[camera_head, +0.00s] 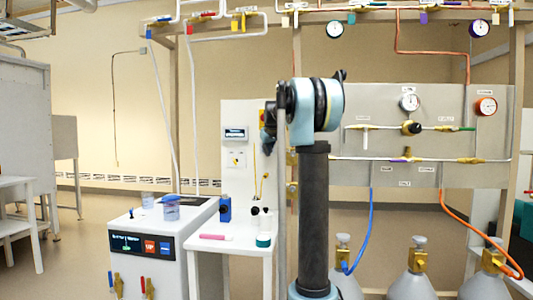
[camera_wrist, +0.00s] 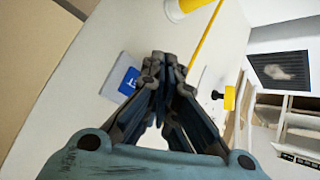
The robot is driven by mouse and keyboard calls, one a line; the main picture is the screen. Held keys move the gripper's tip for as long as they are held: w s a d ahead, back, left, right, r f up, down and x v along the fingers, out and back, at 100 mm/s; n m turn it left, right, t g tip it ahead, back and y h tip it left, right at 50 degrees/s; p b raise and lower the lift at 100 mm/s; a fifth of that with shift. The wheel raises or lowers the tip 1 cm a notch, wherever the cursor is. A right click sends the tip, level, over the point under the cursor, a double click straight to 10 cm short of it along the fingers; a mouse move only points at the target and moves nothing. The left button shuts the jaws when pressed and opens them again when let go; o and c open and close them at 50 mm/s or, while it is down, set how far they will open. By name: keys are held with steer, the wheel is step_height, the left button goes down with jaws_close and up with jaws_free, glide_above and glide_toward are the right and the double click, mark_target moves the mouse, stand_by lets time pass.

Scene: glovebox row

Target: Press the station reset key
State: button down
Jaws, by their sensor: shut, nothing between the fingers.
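My gripper (camera_wrist: 163,62) is shut and empty in the wrist view, with its fingertips together in front of a pale panel (camera_wrist: 75,65). A small blue key (camera_wrist: 129,81) with a white mark sits on a grey mount just left of the fingertips. The fingers overlap its right side in the picture; I cannot tell whether they touch it. No label readable here names it as the station reset key. In the head view my arm stands in front of the right edge of a white upright panel (camera_head: 231,112), and the fingertips cannot be made out.
In the head view, a white bench unit (camera_head: 155,275) with red and blue buttons and a small table (camera_head: 230,246) with bottles stand left of my arm. Gas cylinders (camera_head: 412,286) stand right.

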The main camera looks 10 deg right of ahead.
steer(key=shift+w+d, duration=0.1)
steer(key=shift+w, duration=0.1)
steer(key=shift+w, duration=0.15)
stand_by(0.3)
steer(key=shift+w+d, duration=0.2)
steer(key=shift+w, duration=0.2)
stand_by(0.8)
steer(key=shift+s, duration=0.1)
steer(key=shift+s+a, duration=0.3)
steer(key=shift+s, duration=0.4)
steer(key=shift+s, duration=0.1)
steer(key=shift+s+a, duration=0.25)
steer(key=shift+s, duration=0.5)
steer(key=shift+s+a, duration=0.25)
steer(key=shift+s, duration=0.5)
steer(key=shift+s+a, duration=0.25)
steer(key=shift+s, duration=0.5)
